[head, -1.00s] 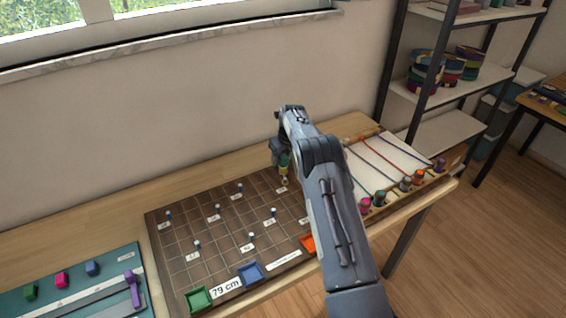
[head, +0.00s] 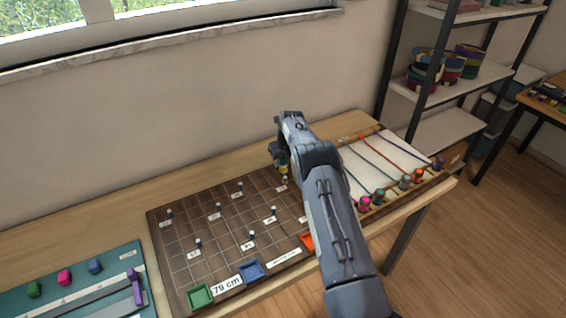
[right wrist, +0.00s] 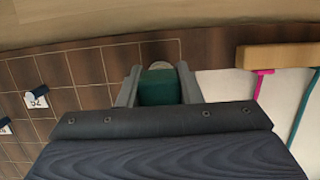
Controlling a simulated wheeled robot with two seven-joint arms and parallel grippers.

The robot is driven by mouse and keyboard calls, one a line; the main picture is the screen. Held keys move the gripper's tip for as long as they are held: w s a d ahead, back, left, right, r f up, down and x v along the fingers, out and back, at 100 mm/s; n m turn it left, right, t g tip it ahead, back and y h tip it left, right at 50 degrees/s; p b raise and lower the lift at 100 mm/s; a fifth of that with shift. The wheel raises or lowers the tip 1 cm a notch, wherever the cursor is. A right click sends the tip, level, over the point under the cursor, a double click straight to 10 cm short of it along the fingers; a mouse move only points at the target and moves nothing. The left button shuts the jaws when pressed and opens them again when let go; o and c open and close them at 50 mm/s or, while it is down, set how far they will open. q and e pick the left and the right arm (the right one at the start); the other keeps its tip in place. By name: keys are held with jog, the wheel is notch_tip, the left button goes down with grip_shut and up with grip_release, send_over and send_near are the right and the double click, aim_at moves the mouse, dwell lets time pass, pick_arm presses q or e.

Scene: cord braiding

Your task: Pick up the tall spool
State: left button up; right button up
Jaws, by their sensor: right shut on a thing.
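My right gripper (head: 283,166) is at the back right of the brown gridded board (head: 215,255), beside the white cord panel. In the right wrist view its two fingers (right wrist: 158,88) are closed on the sides of a dark green spool (right wrist: 158,86) with a paler rounded top. In the head view, only a small part of the spool (head: 284,174) shows under my gripper. I cannot tell whether its base touches the board. My left gripper is out of view.
Several small pegs with white labels stand on the gridded board. Green (head: 200,295), blue (head: 251,271) and orange (head: 307,241) trays line its front edge. The white cord panel (head: 375,150) has several colored spools along its front. A teal mat (head: 70,290) lies at left.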

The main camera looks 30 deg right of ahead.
jog(key=shift+r, duration=0.15)
jog(key=shift+r, duration=0.25)
notch_tip(320, 180, up, 2)
jog(key=shift+b, duration=0.35)
jog(key=s+a+r+b, duration=0.4)
jog(key=s+a+r, duration=0.3)
jog(key=s+r, duration=0.3)
jog(key=shift+s, duration=1.05)
jog(key=shift+r, duration=0.15)
jog(key=shift+w+d+f+p, duration=0.1)
jog(key=shift+w+d+p, duration=1.05)
jog(key=shift+w+p, duration=0.8)
jog(key=shift+w+d+f+p, duration=0.15)
jog(key=shift+w+d+p, duration=1.05)
jog(key=shift+w+p, duration=0.7)
jog(key=shift+w+d+f+p, duration=0.1)
jog(key=shift+w+d+p, duration=1.05)
jog(key=shift+w+p, duration=0.75)
